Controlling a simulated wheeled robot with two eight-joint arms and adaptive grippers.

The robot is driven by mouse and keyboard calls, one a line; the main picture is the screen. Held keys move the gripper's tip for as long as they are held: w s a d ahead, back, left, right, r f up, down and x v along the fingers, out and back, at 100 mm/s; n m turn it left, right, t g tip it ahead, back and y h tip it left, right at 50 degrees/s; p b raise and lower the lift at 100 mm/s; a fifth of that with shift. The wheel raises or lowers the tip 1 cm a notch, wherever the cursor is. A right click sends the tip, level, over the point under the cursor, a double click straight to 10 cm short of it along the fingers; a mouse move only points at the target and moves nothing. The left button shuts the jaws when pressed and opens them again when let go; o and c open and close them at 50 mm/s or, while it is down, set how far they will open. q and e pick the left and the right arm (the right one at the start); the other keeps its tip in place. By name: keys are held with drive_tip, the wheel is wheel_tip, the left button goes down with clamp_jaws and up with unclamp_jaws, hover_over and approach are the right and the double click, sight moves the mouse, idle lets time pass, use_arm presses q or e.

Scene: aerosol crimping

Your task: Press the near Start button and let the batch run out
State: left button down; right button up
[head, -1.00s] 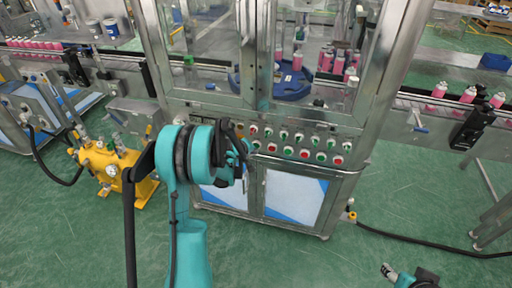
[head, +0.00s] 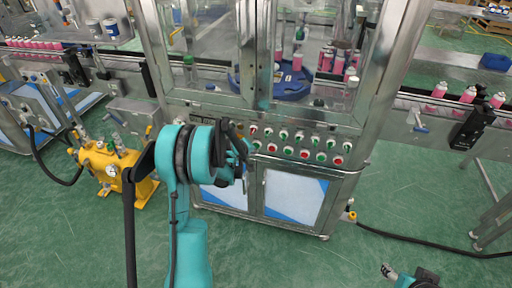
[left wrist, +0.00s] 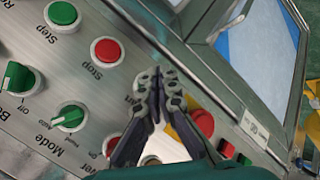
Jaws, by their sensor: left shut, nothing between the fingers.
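The control panel (head: 300,131) on the front of the guarded machine carries rows of green, red and white controls. In the left wrist view a green button (left wrist: 62,13) and a red button (left wrist: 107,50) sit at the upper left, their labels upside down. My left gripper (head: 246,150) is at the panel's left end in the head view. In the left wrist view its shut, empty fingers (left wrist: 160,80) lie over the panel, right of the red button; contact cannot be told. They hide part of the panel. My right gripper (head: 388,271) shows only partly at the bottom right.
Green knobs (left wrist: 70,117) and a red mushroom button (left wrist: 203,122) on yellow flank the left fingers. Pink cans (head: 467,95) stand on the right conveyor, with more inside the machine around a blue disc (head: 285,84). A yellow pump unit (head: 104,165) stands left. A hose crosses the right floor.

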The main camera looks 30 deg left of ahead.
use_arm(q)
drive_tip(key=shift+w+a, duration=0.1)
drive_tip(key=shift+w, duration=0.3)
